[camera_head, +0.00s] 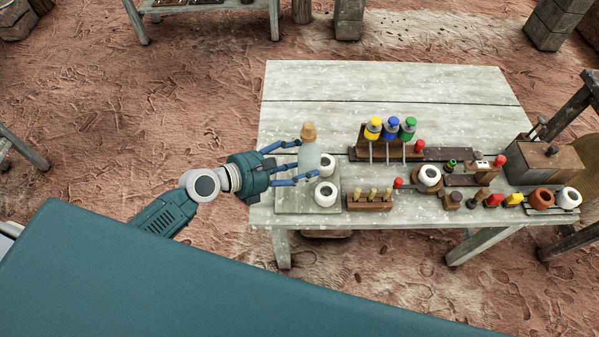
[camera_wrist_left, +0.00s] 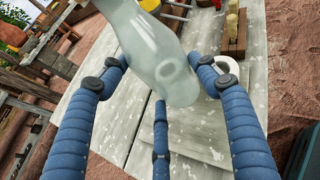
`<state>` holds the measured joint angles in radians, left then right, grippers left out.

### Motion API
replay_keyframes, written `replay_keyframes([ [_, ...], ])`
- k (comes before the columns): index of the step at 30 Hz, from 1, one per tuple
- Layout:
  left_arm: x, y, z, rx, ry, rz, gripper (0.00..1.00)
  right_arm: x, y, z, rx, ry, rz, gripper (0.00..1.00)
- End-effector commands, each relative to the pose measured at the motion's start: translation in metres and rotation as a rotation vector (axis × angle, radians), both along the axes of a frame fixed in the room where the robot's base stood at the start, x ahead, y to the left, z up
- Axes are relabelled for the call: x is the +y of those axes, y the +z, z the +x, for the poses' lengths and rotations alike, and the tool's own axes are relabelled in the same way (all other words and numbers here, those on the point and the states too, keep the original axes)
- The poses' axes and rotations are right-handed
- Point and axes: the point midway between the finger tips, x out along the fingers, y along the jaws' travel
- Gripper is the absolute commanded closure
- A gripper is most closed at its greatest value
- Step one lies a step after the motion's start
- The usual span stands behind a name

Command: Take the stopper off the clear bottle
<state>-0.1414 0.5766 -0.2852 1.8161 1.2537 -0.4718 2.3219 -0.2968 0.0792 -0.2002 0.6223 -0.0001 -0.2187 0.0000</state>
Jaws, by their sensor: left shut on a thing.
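The clear bottle (camera_head: 309,157) stands upright at the left end of the table, with the tan stopper (camera_head: 308,132) seated in its top. My left gripper (camera_head: 298,162) reaches in from the left and is shut on the bottle's body, below the stopper. In the left wrist view the pale, see-through bottle (camera_wrist_left: 160,55) lies between my blue fingers (camera_wrist_left: 160,100); the stopper is not visible there. I cannot tell whether the bottle's base touches the board under it. My right gripper is not in view.
The table's back left (camera_head: 320,85) is clear.

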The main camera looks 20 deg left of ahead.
Motion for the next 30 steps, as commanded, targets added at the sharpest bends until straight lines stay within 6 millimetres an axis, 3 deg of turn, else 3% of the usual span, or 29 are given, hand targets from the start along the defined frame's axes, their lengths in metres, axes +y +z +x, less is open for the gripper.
replay_keyframes([
  [5, 0.000, -0.007, 0.001, -0.001, 0.001, -0.002, 0.85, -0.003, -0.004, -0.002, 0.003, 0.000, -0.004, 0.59],
  [12, 0.000, -0.043, 0.001, -0.001, 0.002, -0.001, 0.85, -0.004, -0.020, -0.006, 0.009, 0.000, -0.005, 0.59],
  [20, 0.000, -0.045, 0.001, -0.003, 0.001, -0.002, 0.85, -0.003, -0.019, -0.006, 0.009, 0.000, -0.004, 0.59],
  [21, 0.000, -0.045, 0.000, -0.001, 0.000, -0.001, 0.35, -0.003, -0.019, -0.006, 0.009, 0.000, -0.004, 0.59],
  [24, 0.000, -0.045, 0.000, -0.001, 0.000, -0.001, 0.19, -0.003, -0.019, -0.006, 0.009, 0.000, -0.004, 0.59],
  [30, 0.000, -0.045, 0.000, -0.001, 0.000, -0.001, 0.19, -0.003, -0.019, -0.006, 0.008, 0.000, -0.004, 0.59],
])
